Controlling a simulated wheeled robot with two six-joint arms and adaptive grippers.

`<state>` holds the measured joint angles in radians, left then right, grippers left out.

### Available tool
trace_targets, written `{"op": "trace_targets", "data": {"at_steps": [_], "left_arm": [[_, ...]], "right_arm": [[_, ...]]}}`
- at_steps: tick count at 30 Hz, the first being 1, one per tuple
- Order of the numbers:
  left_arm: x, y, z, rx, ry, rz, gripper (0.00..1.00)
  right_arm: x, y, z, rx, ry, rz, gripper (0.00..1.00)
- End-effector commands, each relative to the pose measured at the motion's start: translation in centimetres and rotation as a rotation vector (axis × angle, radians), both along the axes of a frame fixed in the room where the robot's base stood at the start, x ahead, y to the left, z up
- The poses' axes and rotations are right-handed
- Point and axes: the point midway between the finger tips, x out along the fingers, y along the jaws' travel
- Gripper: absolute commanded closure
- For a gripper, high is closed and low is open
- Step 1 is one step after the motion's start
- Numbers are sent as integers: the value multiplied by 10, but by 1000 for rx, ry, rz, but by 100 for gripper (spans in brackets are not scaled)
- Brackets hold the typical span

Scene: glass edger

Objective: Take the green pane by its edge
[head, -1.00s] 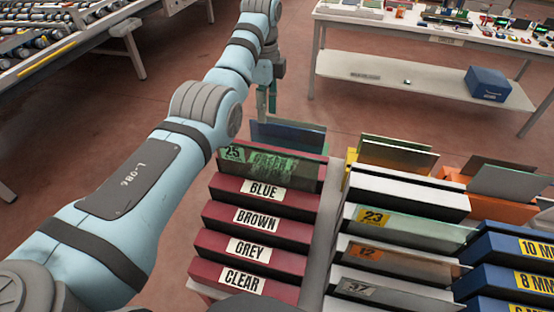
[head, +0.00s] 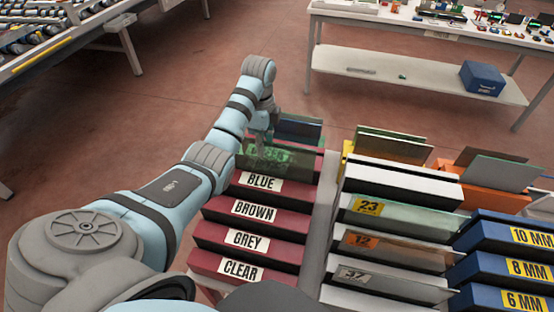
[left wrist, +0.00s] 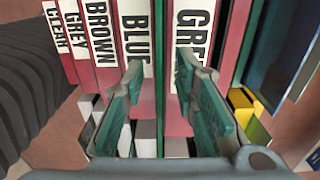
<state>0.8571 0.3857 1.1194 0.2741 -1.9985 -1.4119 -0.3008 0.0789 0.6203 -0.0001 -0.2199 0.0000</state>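The green pane (head: 290,163) stands upright in the maroon rack (head: 300,192), in front of the label that reads GREEN and behind the BLUE bar, in the head view. My left gripper (head: 262,143) is over the pane's left part and partly hides it. In the left wrist view my left gripper (left wrist: 160,68) is open, its two teal fingers apart on either side of the gap between the BLUE and GREEN bars. A thin upright strip lies between the fingers; I cannot tell surely that it is the pane's edge, or whether a finger touches it. My right gripper is out of view.
Bluish panes (head: 300,128) stand just behind the green pane. Racks with panes marked 23 (head: 410,214), 12 and 37 stand to the right, beside a blue rack (head: 490,237). A white bench (head: 420,85) is at the back. Floor left of the maroon rack is open.

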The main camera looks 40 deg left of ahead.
Motion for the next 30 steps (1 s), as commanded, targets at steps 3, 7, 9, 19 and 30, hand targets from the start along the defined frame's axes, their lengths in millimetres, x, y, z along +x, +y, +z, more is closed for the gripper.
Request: {"op": "trace_targets", "data": {"at_steps": [3, 7, 9, 19, 30], "left_arm": [[0, 0, 0, 0, 0, 0, 75], [1, -1, 0, 0, 1, -2, 96], [1, -2, 0, 0, 1, -3, 100], [2, -3, 0, -1, 0, -5, 100], [8, -10, 4, -4, -1, -18, 100]], "right_arm": [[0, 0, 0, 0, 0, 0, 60], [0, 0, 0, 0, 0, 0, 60], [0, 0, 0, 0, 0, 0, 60], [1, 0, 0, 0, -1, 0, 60], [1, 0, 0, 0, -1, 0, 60]]}}
